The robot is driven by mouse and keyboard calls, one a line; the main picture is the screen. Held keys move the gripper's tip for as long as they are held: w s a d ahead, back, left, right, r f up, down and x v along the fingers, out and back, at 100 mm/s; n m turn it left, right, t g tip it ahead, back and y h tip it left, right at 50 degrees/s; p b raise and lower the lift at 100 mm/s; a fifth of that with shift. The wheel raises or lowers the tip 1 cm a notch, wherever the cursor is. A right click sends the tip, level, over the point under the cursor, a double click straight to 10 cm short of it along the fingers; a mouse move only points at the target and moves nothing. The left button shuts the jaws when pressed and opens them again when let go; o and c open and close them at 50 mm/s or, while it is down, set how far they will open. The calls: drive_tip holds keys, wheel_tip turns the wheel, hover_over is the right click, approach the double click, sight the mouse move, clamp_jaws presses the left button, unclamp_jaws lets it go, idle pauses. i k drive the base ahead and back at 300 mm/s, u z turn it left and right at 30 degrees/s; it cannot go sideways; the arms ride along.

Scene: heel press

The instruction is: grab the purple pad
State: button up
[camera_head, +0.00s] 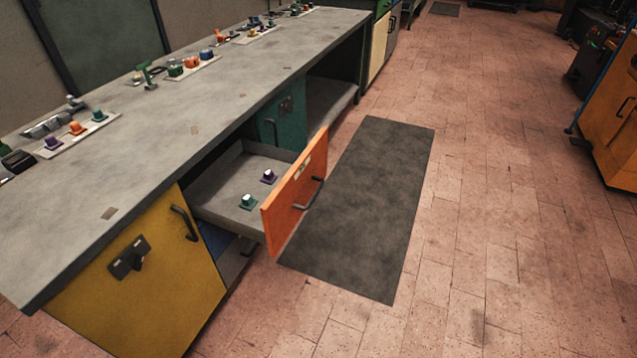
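A small purple pad (269,178) with a pale top sits inside the open drawer (222,187), towards its right side near the orange front (295,194). A green pad (248,203) of similar shape sits in the same drawer, nearer and to the left. Another purple pad (53,144) stands on a pale tray on the workbench at the left, in a row with an orange pad (77,128) and a green pad (99,116). My gripper does not show in this view.
The grey workbench (190,125) runs from the lower left to the upper middle, with several small parts along its back. A yellow cabinet door (150,290) is below. A dark mat (370,205) lies on the open tiled floor. An orange cabinet (615,125) stands far right.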

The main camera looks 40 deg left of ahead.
sight(268, 178)
drive_tip(key=u, duration=0.1)
drive_tip(key=i, duration=1.1)
drive_tip(key=u, duration=0.65)
drive_tip(key=i, duration=1.1)
drive_tip(key=u, duration=1.55)
drive_tip(key=i, duration=0.65)
drive_tip(key=u, duration=0.65)
